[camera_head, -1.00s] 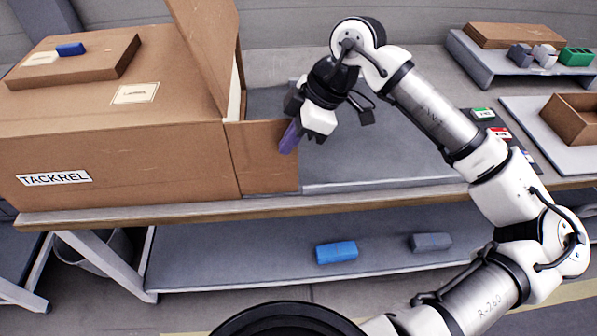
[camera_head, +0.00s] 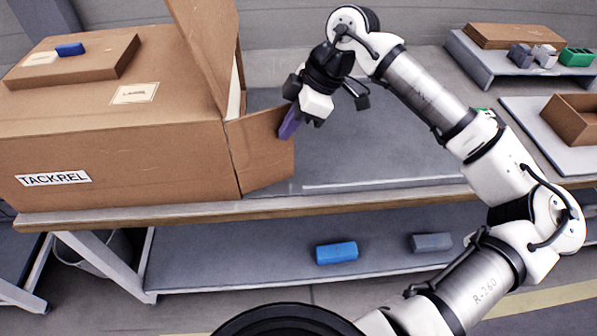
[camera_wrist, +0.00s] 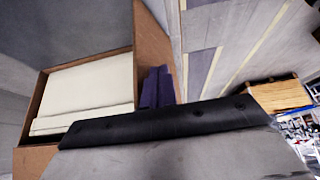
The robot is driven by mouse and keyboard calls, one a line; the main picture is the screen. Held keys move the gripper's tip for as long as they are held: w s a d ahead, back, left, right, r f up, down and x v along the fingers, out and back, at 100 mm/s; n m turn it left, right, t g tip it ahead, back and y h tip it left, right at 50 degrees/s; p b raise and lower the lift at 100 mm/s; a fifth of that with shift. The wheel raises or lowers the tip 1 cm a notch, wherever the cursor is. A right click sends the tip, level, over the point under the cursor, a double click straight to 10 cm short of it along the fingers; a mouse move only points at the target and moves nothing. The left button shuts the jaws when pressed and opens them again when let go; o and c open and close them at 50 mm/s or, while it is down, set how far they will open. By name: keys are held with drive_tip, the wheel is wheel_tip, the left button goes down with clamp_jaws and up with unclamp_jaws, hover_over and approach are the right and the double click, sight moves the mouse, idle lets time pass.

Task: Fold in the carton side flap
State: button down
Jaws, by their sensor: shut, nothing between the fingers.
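The large brown carton (camera_head: 130,150), marked TACKREL, lies on the bench with its open end facing right. Its near side flap (camera_head: 264,150) stands out from that end, angled slightly inward toward the back. A tall upper flap (camera_head: 208,45) stands up from the top edge. My gripper (camera_head: 289,124) has purple fingers, shut and empty, at the outer top corner of the side flap, apparently touching it. In the wrist view, the purple fingers (camera_wrist: 157,87) are beside the brown cardboard edge, with a cream item (camera_wrist: 85,92) visible inside the carton.
A flat brown box (camera_head: 75,60) with a blue block (camera_head: 70,49) lies on the carton. The grey bench surface (camera_head: 385,160) right of the flap is clear. An open brown tray (camera_head: 575,120) stands far right. Blue (camera_head: 336,253) and grey (camera_head: 431,242) blocks lie on the lower shelf.

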drive_tip(key=shift+w+a, duration=0.2)
drive_tip(key=shift+w, duration=0.8)
drive_tip(key=shift+w+a, duration=0.45)
drive_tip(key=shift+w, duration=0.25)
drive_tip(key=shift+w+a, duration=0.45)
drive_tip(key=shift+w, duration=0.25)
drive_tip(key=shift+a, duration=0.1)
drive_tip(key=shift+w+a, duration=1.05)
drive_tip(key=shift+a, duration=0.3)
